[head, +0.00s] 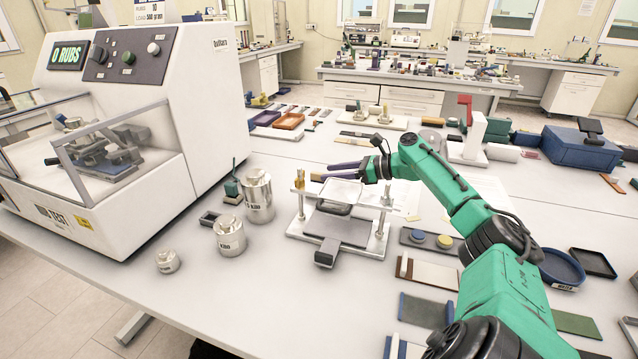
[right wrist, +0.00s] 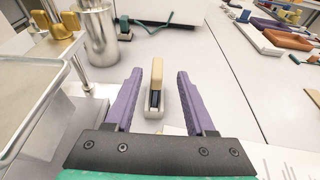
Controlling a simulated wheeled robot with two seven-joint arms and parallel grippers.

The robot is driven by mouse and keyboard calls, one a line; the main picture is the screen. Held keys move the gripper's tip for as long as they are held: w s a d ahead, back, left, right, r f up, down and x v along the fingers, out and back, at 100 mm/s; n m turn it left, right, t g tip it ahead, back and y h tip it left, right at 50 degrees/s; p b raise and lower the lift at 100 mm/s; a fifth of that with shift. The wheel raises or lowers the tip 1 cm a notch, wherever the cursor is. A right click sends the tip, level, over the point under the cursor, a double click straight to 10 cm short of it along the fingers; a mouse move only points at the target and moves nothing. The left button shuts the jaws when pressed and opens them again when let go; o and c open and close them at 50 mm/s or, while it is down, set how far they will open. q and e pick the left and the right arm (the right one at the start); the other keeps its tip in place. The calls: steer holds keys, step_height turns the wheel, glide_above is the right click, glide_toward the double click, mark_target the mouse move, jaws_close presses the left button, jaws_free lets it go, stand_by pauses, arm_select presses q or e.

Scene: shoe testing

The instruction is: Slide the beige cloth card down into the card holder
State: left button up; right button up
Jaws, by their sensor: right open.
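The beige cloth card (right wrist: 157,74) shows in the right wrist view, upright at the small pale card holder (right wrist: 154,112), which has a dark slot. The card's top stands well above the holder; how deep its lower end sits is unclear. My right gripper (head: 326,172) is open, its two purple fingers on either side of the card, with visible gaps to both. In the head view the card and holder are too small and covered to make out clearly. My left gripper is not in view.
A metal press frame (head: 340,228) with posts stands just in front of my right gripper. Metal weights (head: 258,195) stand left of it, beside the large white rub tester (head: 190,80). White sheets (right wrist: 235,155) lie near the gripper. Trays (head: 290,121) lie farther back.

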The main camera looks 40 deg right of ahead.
mark_target(319, 173)
steer(key=x, duration=0.4)
steer(key=shift+a+r+p, duration=0.1)
steer(key=shift+a+p, duration=0.15)
steer(key=shift+p, duration=0.15)
steer(key=shift+w+a, duration=0.1)
steer(key=shift+w, duration=0.15)
steer(key=shift+s, duration=0.1)
jaws_close()
